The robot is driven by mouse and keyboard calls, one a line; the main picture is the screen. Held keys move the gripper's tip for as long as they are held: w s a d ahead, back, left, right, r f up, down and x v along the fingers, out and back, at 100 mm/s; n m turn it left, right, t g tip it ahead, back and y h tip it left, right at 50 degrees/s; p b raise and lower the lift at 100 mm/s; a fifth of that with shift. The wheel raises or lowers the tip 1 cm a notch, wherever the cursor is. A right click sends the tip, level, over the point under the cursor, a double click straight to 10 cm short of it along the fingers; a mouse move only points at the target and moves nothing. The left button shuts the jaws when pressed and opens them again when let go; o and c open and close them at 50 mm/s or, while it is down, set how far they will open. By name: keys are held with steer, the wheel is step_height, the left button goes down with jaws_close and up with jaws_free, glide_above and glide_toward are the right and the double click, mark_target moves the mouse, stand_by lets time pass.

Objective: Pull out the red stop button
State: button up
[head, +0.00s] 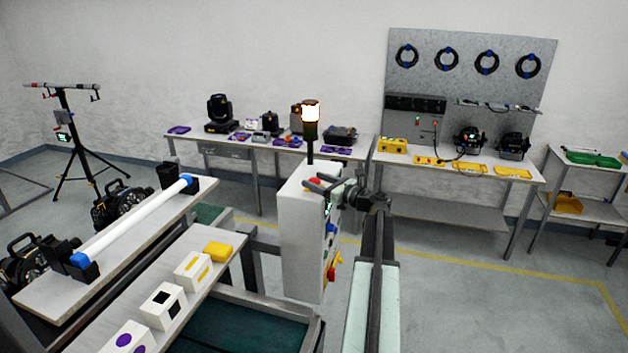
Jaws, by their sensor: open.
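A tall white control box (301,245) stands near the middle of the head view, with its control face turned to the right and seen edge-on. A small red button top (315,181), which looks like the stop button, shows near the top of the box. My gripper (314,183) is open at the box's upper part, with its fingers pointing left. The red shows between or just behind the fingers; I cannot tell whether they touch it. Most of the button is hidden by the gripper.
Lower on the box are a blue control (330,228) and a red-yellow handle (333,267). A lit beacon (310,112) rises behind the box. A bench with a white tube (135,218) and marked blocks (163,299) stands left. Open floor (470,285) lies right.

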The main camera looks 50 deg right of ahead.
steer(key=shift+w+a, duration=0.15)
steer(key=shift+w, duration=0.4)
jaws_close()
steer(key=shift+r+p, duration=0.75)
steer(key=shift+r, duration=0.05)
steer(key=shift+f, duration=0.15)
jaws_free()
